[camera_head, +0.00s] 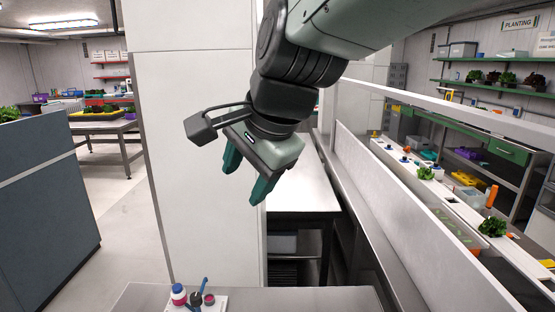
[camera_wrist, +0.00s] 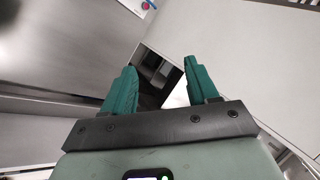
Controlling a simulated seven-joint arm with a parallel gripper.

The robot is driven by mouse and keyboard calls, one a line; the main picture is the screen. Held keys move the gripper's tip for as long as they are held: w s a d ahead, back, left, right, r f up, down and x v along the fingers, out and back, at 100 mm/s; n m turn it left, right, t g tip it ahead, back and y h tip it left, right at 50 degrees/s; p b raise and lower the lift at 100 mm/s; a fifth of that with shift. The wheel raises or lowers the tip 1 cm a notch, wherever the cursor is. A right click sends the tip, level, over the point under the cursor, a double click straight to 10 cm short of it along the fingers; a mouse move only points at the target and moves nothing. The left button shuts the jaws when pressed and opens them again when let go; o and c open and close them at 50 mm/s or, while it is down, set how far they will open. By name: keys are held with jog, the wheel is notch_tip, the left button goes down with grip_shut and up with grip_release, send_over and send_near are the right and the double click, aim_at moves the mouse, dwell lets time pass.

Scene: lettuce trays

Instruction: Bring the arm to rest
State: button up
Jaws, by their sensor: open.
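My gripper (camera_head: 245,179) hangs in mid-air near the centre of the head view, in front of a white panel. Its two green fingers are apart and nothing is between them. The wrist view also shows the open gripper (camera_wrist: 161,82), with bare grey and white surfaces beyond the fingers. My arm comes down from the top right of the head view, bent at the wrist. No object is held, and the fingers touch nothing that I can see.
A metal bench (camera_head: 330,300) at the bottom carries a small white tray (camera_head: 212,307) with little containers. A tall white panel (camera_head: 190,110) stands behind my gripper. A long white partition (camera_head: 385,190) runs along the right. A dark blue cabinet (camera_head: 45,215) stands at left.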

jog(key=s+d+f+n+h, duration=0.1)
jog(key=s+d+n+h, duration=0.1)
jog(key=s+d+n, duration=0.2)
jog(key=s+d+f+n+h, duration=0.2)
jog(key=s+d+n, duration=0.2)
jog(key=s+d, duration=0.6)
jog(key=shift+s+d+f+n+t, duration=0.15)
jog(key=shift+d+f+n+t, duration=0.15)
jog(key=shift+d, duration=0.55)
